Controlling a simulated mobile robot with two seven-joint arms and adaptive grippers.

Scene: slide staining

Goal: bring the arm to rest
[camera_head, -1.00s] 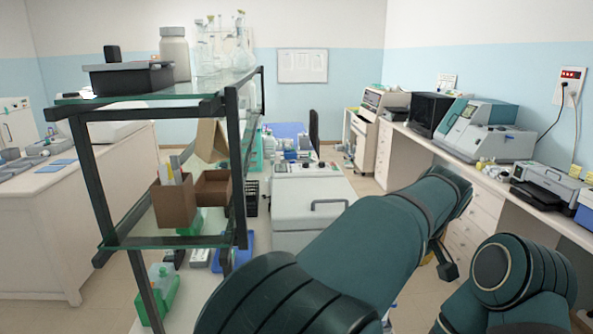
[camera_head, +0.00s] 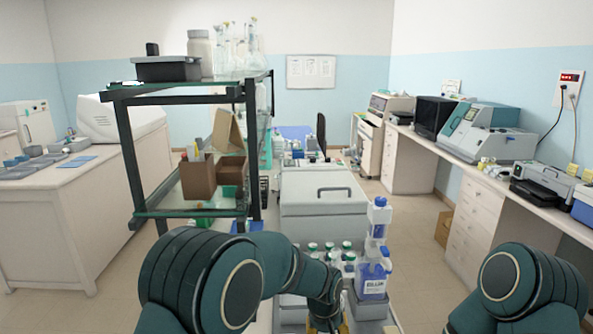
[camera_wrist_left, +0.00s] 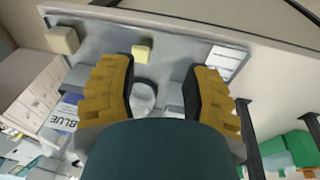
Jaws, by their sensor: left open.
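My left arm (camera_head: 215,275) comes in from the bottom left in the head view, bent, with its forearm reaching right and down. My left gripper (camera_wrist_left: 160,88) shows in the left wrist view as two yellow ridged fingers set wide apart, open. I see nothing held between them; a pale round thing lies behind the gap. In the head view only a bit of yellow shows at the bottom edge. My right arm (camera_head: 520,285) shows at the bottom right; its gripper is out of view.
A dark-framed glass shelf (camera_head: 128,150) stands close on the left. A blue-labelled bottle (camera_head: 374,276) and several capped bottles (camera_head: 330,251) stand just beyond my left forearm. A white lidded machine (camera_head: 322,205) is behind them. Floor is open between it and the right bench (camera_head: 480,165).

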